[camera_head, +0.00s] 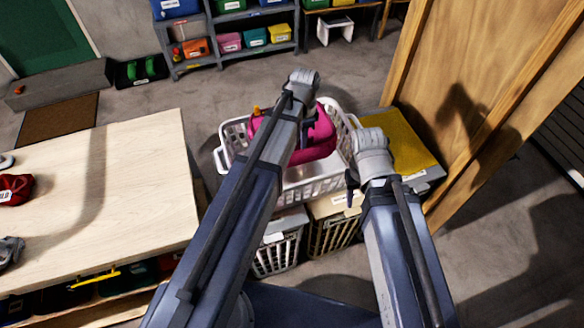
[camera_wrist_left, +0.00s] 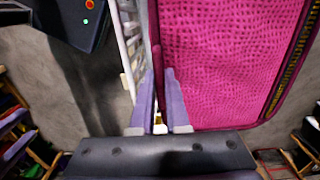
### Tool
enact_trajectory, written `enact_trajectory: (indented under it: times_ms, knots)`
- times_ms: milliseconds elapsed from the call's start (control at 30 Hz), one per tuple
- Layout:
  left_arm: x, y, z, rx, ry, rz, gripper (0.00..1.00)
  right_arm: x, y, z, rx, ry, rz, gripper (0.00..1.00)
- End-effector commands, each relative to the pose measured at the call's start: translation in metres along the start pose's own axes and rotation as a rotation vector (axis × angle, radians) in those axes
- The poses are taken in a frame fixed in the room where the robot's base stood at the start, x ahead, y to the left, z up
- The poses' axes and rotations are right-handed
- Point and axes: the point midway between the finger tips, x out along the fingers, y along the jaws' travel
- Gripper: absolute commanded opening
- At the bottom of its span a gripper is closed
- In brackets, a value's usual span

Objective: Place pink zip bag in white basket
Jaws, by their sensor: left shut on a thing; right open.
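The pink zip bag (camera_head: 318,136) is over the white basket (camera_head: 233,132) in the head view, partly hidden by my left arm. The bag's textured pink side (camera_wrist_left: 225,60) fills the right of the left wrist view. My left gripper (camera_wrist_left: 160,100) is shut on the bag's edge, with its fingers on either side of it. The basket's white lattice wall (camera_wrist_left: 131,45) shows beside the bag in that view. I cannot tell whether the bag touches the basket floor. My right gripper (camera_head: 351,180) is open and empty at the basket's right front.
A pale wooden table (camera_head: 130,180) stands at the left with a red item (camera_head: 14,189) on it. A yellow-topped surface (camera_head: 405,140) and a wooden panel (camera_head: 500,90) are to the right. Lower baskets (camera_head: 278,250) stand in front. Grey shelves (camera_head: 222,40) are at the back.

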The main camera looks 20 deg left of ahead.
Motion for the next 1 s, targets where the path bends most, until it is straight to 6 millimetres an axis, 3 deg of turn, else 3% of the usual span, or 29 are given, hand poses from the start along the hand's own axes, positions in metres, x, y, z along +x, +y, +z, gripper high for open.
enact_trajectory:
  times_ms: [500,867,1000]
  knots:
    - [0.059,0.000,0.000,0.000,0.000,-0.001,0.00,0.058,-0.006,-0.003,0.000,0.000,0.000,0.50]
    - [0.066,0.000,0.000,0.000,0.000,-0.001,0.00,0.065,-0.006,-0.004,0.000,0.000,0.000,0.50]
    - [0.077,0.000,0.000,0.000,0.000,-0.001,0.00,0.076,-0.007,-0.004,0.000,0.000,0.000,0.50]
